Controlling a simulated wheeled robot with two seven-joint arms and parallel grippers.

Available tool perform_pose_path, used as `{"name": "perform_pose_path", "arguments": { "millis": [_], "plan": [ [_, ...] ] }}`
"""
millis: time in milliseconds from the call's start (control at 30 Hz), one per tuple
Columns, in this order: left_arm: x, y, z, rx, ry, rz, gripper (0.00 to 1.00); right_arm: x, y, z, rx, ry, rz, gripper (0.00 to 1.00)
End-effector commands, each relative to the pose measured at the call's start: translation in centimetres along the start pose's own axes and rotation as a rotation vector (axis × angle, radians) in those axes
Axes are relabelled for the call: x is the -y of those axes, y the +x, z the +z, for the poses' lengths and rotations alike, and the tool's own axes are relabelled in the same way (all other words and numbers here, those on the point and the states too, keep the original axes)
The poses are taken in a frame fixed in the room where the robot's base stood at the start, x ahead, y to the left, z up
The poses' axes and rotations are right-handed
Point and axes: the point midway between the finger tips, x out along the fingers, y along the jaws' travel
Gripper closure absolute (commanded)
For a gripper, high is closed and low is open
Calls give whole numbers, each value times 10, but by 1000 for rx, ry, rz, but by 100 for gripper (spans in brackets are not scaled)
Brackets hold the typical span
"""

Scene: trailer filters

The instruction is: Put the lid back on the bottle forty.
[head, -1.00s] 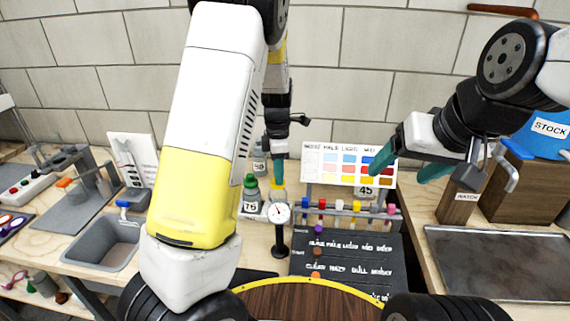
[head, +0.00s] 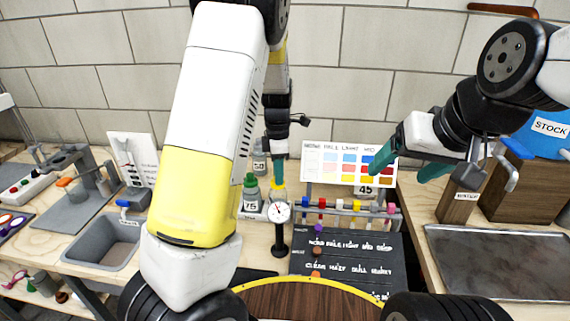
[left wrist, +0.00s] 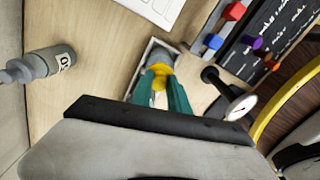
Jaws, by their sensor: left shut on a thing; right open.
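My left gripper (head: 279,177) points down at the back of the bench, shut on a yellow lid (head: 278,187). In the left wrist view the yellow lid (left wrist: 159,76) sits between the teal fingers, directly over a grey bottle (left wrist: 154,57) in a square white-rimmed holder. I cannot tell whether the lid is seated on it or just above. That bottle's label is hidden, so I cannot read forty on it. My right gripper (head: 404,166) is open and empty, in the air in front of the colour chart.
A green-capped bottle marked 75 (head: 251,192) stands just left of my left gripper; a bottle marked 50 (head: 260,160) stands behind. A dial gauge (head: 279,213) stands close in front. A rack of coloured knobs (head: 345,210) is to the right. A sink (head: 103,243) is at left.

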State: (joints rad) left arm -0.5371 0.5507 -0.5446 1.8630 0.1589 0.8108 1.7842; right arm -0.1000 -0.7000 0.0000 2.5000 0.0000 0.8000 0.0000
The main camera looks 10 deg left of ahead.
Motion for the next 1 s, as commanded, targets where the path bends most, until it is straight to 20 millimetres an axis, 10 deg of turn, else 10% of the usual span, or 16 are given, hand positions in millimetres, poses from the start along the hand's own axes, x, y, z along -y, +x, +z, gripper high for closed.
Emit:
{"name": "perform_pose_path", "arguments": {
  "millis": [167,200,333,567,667,1000],
  "plan": [
    [0,0,0,0,0,0,100,0,0,0,0,0,0,24],
    [0,0,0,0,0,0,78,0,0,0,0,0,0,24],
    [0,0,0,0,0,0,54,0,0,0,0,0,0,24],
    [0,0,0,0,0,0,52,0,0,0,0,0,0,24],
    [0,0,0,0,0,0,32,0,0,0,0,0,0,24],
    [0,-1,0,0,0,0,32,0,0,0,0,0,0,24]
  ]
}}
